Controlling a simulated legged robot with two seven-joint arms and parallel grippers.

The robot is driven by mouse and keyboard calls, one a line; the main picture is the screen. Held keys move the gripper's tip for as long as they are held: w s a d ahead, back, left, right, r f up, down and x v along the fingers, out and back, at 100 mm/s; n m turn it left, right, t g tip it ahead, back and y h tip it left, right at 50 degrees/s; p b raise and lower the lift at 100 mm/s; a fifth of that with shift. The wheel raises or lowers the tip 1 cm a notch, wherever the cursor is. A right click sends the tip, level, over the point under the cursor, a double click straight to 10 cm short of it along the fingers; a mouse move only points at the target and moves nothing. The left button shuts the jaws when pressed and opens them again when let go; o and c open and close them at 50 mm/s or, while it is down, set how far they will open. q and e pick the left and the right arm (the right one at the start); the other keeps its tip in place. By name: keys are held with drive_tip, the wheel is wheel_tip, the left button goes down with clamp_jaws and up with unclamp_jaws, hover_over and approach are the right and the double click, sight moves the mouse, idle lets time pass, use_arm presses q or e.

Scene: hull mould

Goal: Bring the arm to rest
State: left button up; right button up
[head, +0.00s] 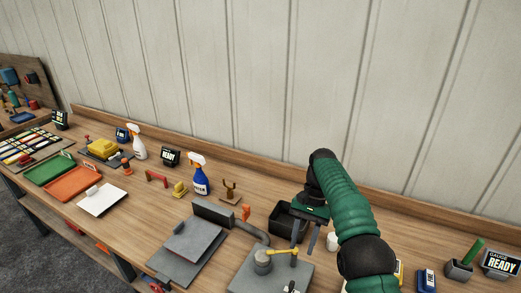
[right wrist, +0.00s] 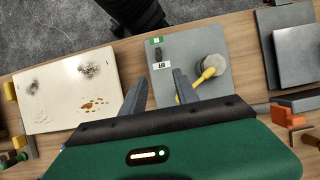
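My right arm comes in from the lower right of the head view. Its gripper (head: 306,236) hangs over the bench, in front of a black bin (head: 270,222). In the right wrist view the right gripper (right wrist: 161,82) has its two fingers apart with nothing held between them. Below it lies a grey plate (right wrist: 209,59) bearing a round grey piece (right wrist: 210,66) with a yellow handle and a small dark block. The fingertips overlap the plate's near part in the picture; I cannot tell the height between them. My left gripper is in neither view.
The wooden bench (head: 130,235) is crowded. A grey stand (head: 190,248), spray bottles (head: 200,178) and coloured trays (head: 72,183) stand to the left. A gauge display (head: 499,262) reads READY at the right. A marked white board (right wrist: 68,90) lies left of the plate.

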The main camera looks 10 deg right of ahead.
drive_tip(key=s+f+n+t+h+b, duration=0.1)
drive_tip(key=s+f+n+t, duration=0.2)
drive_tip(key=s, duration=0.8)
drive_tip(key=s+f+n+t+h+b, duration=0.1)
drive_tip(key=s+f+n+t, duration=0.2)
drive_tip(key=s, duration=0.8)
wheel_tip(320, 180, down, 2)
drive_tip(key=shift+d+f+n+t+h, duration=0.15)
drive_tip(key=shift+f+n+t+h, duration=0.05)
drive_tip(key=shift+n+t+h, duration=0.2)
